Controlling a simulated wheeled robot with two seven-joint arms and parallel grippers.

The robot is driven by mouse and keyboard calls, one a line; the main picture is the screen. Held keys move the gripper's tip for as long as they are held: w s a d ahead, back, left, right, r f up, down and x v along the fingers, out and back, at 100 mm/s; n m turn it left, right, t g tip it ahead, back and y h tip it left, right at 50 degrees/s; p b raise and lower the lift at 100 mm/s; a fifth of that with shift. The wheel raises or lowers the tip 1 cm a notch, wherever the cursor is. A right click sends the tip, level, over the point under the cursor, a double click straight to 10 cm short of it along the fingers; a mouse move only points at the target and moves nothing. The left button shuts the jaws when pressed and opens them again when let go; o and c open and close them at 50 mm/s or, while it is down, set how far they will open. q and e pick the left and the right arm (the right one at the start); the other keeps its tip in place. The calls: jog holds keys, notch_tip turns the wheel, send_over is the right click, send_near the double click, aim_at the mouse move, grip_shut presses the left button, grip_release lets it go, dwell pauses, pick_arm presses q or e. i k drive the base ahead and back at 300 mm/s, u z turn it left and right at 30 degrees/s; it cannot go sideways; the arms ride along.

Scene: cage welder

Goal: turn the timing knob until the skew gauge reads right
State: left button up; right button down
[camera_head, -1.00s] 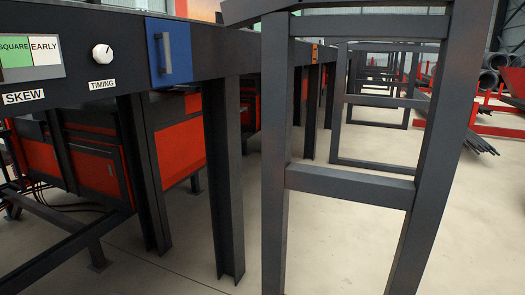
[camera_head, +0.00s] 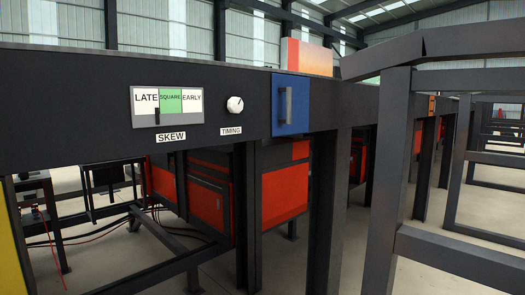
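The white round timing knob (camera_head: 235,105) is on the dark machine beam, above a label reading TIMING (camera_head: 231,131). To its left is the skew gauge (camera_head: 167,106), with zones reading LATE, SQUARE and EARLY. The SQUARE zone is green and the other two are white. A dark pointer (camera_head: 157,117) stands in the lower part of the gauge, near the border of LATE and SQUARE, on the LATE side. The knob has a small dark mark whose exact direction is hard to tell. Neither of my grippers is in view.
A blue panel with a handle (camera_head: 290,104) is right of the knob. A dark upright frame (camera_head: 395,150) stands at the right, in front of the beam. Red cabinets (camera_head: 285,190) are below the beam. Cables (camera_head: 90,237) lie on the floor at the lower left.

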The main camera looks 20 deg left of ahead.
aim_at(235, 105)
jog(key=u, duration=1.2)
jog(key=k, duration=0.25)
jog(key=u, duration=0.45)
jog(key=i, duration=1.1)
jog(key=z, duration=0.65)
